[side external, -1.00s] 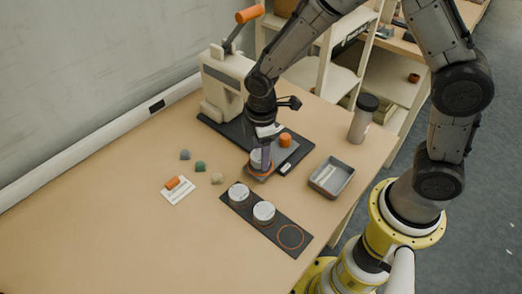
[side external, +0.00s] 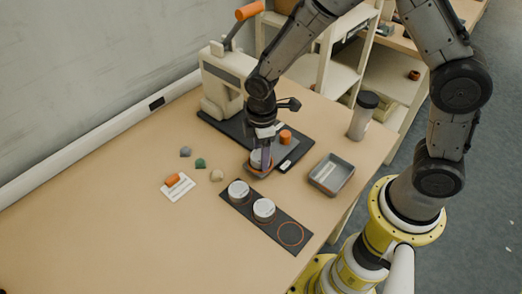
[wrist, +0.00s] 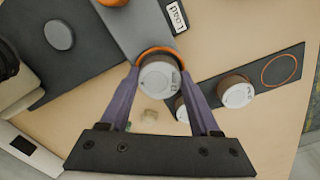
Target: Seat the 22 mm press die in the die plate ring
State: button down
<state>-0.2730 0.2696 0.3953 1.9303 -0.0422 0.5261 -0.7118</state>
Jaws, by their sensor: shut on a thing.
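My gripper (wrist: 160,78) is shut on a round die (wrist: 156,80) with a pale, marked top; its size marking is too small to read. The die is upright between the purple fingers, at the orange die plate ring (wrist: 153,51) on the grey plate by the press. The ring shows partly behind the die in the wrist view. In the side view my gripper (side external: 262,158) and the held die (side external: 256,159) are at the near end of that plate. I cannot tell whether the die is inside the ring or just above it.
A dark strip (side external: 276,228) holds two similar white-topped pieces (side external: 238,190) (side external: 264,208) and an empty orange circle (side external: 290,234). A cream press (side external: 222,82), an orange knob (side external: 285,137), a grey tray (side external: 331,174) and a dark-lidded bottle (side external: 363,117) stand around. The front left table is clear.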

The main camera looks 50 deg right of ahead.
jog(key=shift+f, duration=0.1)
jog(key=shift+c, duration=0.2)
grip_release()
jog(key=shift+o, duration=0.2)
jog(key=shift+r, duration=4)
